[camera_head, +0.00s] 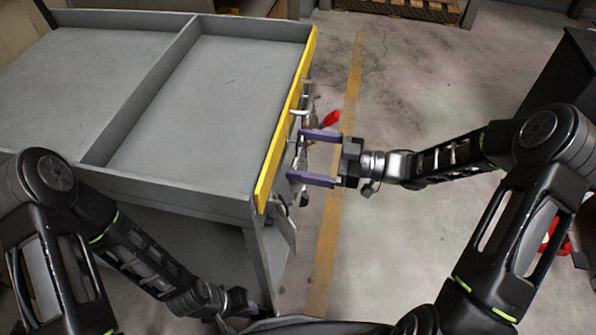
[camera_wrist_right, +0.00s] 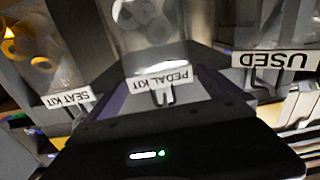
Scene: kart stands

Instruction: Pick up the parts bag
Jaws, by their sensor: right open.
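A clear parts bag (camera_wrist_right: 145,25) with grey round parts inside hangs in the middle of the right wrist view, above an upside-down PEDAL KIT label (camera_wrist_right: 160,78). Another clear bag (camera_wrist_right: 35,50) with yellow parts is at the left, by a SEAT KIT label (camera_wrist_right: 68,98). My right gripper (camera_head: 311,158) is open at the cart's yellow-edged side, its purple fingers pointing left toward the hanging items. In the wrist view its fingers lie either side of the PEDAL KIT bag; I cannot tell whether they touch it. My left gripper (camera_head: 238,303) is low at bottom centre, its fingers unclear.
The grey cart (camera_head: 190,25) has two empty top trays and a yellow edge strip (camera_head: 285,120). A red item (camera_head: 331,119) shows beyond my right gripper. A USED label (camera_wrist_right: 272,61) is right of the bags.

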